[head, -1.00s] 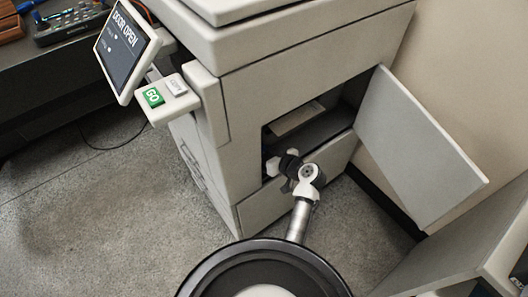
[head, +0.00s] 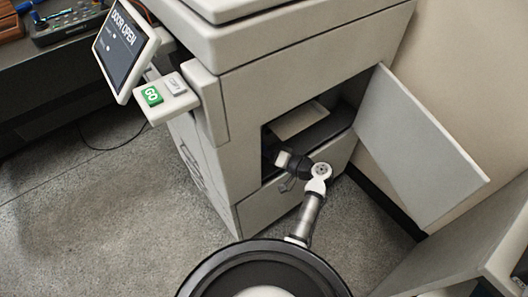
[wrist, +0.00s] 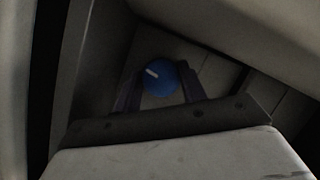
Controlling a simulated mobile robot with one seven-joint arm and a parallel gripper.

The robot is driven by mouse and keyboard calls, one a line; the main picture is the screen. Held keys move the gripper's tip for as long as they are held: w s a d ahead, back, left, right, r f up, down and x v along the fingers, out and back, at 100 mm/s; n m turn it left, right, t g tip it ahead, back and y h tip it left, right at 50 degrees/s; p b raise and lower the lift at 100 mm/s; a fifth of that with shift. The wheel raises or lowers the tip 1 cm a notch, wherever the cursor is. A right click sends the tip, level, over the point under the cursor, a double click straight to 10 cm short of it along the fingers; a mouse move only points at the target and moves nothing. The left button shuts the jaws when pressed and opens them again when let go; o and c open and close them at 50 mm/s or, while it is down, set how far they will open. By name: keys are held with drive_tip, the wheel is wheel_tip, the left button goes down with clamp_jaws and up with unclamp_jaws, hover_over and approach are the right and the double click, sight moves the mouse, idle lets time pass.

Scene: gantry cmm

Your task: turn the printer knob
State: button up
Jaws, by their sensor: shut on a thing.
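The printer (head: 240,110) stands with its side door (head: 415,140) swung open to the right. In the wrist view, the blue round knob (wrist: 160,77) with a white pointer line sits inside the dark compartment. The pointer slants from upper left towards the knob's middle. My gripper (wrist: 158,88) has one finger at each side of the knob and is shut on it. In the head view my arm reaches into the open compartment (head: 335,125). The fingers and the knob are hidden there.
A tilted screen (head: 124,45) reads "DOOR OPEN". Below it is a panel with a green GO button (head: 152,96) and a grey button (head: 174,87). A pale flat part (head: 300,120) lies inside the compartment. Compartment walls are close around my gripper. Floor is clear at left.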

drive_tip(key=shift+m+y, duration=0.3)
drive_tip(key=shift+m, duration=0.3)
drive_tip(key=o, duration=1)
drive_tip(key=shift+d, duration=0.1)
drive_tip(key=b+v, duration=0.1)
drive_tip(key=v, duration=1.2)
drive_tip(key=shift+s+d+r, duration=0.1)
drive_tip(key=shift+s+d, duration=0.1)
drive_tip(key=shift+d, duration=0.1)
